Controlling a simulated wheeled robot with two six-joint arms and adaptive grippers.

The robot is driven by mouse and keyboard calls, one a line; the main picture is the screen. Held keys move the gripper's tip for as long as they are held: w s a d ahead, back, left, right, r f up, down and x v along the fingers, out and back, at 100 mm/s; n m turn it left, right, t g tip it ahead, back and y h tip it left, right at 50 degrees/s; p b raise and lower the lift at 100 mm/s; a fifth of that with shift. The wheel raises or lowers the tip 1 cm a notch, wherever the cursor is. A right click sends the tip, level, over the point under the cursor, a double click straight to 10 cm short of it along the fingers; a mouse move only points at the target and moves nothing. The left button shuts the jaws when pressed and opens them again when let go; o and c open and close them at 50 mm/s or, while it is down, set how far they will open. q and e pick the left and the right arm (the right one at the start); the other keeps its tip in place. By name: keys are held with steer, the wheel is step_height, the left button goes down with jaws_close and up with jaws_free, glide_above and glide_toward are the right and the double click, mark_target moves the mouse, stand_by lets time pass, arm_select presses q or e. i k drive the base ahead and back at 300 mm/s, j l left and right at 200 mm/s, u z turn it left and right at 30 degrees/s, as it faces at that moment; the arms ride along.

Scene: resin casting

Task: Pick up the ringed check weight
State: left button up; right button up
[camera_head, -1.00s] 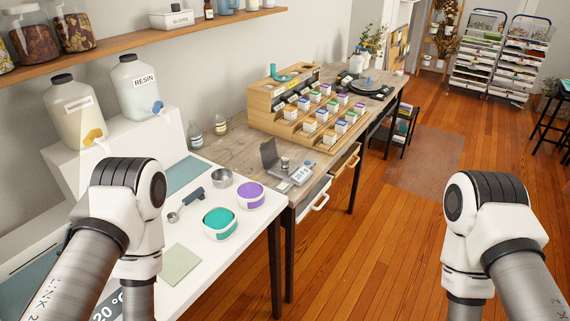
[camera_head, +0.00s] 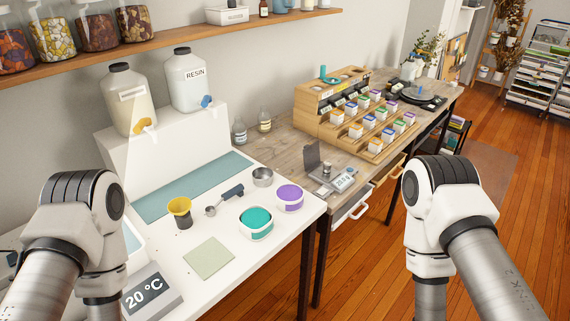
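A small grey metal piece (camera_head: 327,168) stands on the small digital scale (camera_head: 338,184) on the wooden bench; it looks like the check weight, but it is too small to make out a ring. The scale has a raised dark lid behind the piece and a lit display in front. Only links of my two arms show, one at the lower left and one at the lower right. Both of my grippers are out of view.
The white table holds a yellow-topped cup (camera_head: 180,212), a metal cup (camera_head: 263,177), a teal tub (camera_head: 256,223), a purple tub (camera_head: 290,198) and a thermometer display (camera_head: 150,294). A wooden rack (camera_head: 345,110) with several small jars stands behind the scale.

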mark_target(327, 165)
steer(key=i+l+u, duration=0.2)
steer(key=l, duration=0.2)
steer(key=i+l+u, duration=0.2)
steer(key=l, duration=0.25)
steer(key=l+u, duration=0.15)
steer(key=l, duration=0.25)
steer(key=i+l+u, duration=0.2)
steer(key=l, duration=0.3)
steer(key=l+u, duration=0.2)
steer(key=l, duration=0.25)
